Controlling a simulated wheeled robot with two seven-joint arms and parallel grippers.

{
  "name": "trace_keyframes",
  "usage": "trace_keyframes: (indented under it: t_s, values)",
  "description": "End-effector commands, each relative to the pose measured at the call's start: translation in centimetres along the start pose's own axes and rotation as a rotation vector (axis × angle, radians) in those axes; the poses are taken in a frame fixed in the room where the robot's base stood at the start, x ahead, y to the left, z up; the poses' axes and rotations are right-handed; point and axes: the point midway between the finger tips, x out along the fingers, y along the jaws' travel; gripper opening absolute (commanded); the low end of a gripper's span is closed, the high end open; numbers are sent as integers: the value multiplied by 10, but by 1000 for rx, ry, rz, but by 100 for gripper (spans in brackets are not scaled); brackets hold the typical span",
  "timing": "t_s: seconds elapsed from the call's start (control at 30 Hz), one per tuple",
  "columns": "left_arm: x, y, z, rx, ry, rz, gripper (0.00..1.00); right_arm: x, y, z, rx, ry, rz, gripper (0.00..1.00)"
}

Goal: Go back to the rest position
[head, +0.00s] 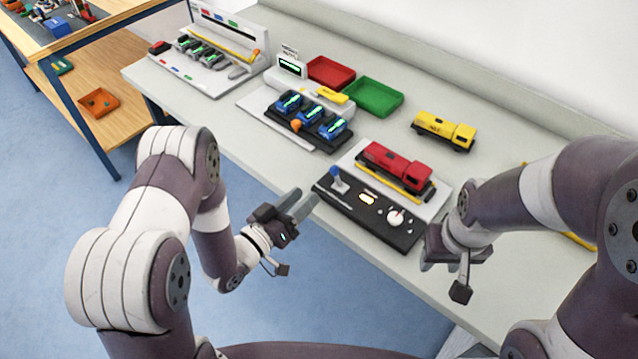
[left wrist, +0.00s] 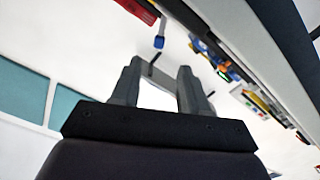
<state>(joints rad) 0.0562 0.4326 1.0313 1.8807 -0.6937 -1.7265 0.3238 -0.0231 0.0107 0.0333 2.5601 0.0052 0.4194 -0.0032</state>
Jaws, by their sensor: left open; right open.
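My left gripper (head: 296,206) is open and empty in the head view. It is beside the front edge of the white table, left of the black control panel (head: 362,213). Its two grey fingers (left wrist: 157,88) stand apart with nothing between them in the left wrist view. My right gripper (head: 432,262) is at the front right of the panel, near the table edge. Its fingers are partly hidden by its wrist, and I see nothing held in it.
The panel has a blue-topped lever (head: 336,178) and a white knob (head: 396,218). Behind it stand a red truck (head: 394,167), a yellow truck (head: 443,130), a green tray (head: 373,97) and a red tray (head: 330,72). Blue blocks (head: 310,117) sit further left. A wooden shelf (head: 100,75) is far left.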

Motion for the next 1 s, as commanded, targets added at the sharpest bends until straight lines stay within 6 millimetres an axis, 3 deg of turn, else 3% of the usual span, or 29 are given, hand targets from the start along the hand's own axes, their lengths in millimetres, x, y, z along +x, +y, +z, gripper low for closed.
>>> trace_keyframes:
  t_s: [0.17, 0.7, 0.77, 0.8, 0.9, 1.0]
  values:
    - [-16, 0, 0, 0, 0, -1, 45, 2, 0, 0, 0, 0, 0, 43]
    - [-16, -1, 4, 13, -22, -6, 45, 2, 0, 0, 0, 0, 0, 43]
    - [-17, -9, 21, 31, -102, -43, 45, 2, 0, 0, 0, 0, 0, 43]
    - [-23, -18, 40, 42, -199, -93, 45, 2, 0, 0, 0, 0, 0, 43]
    - [-51, -53, 84, 90, -531, -286, 45, 1, 0, 0, 0, 0, 0, 43]
    - [-96, -78, 86, 118, -874, -500, 45, -2, 0, 0, 0, 0, 0, 43]
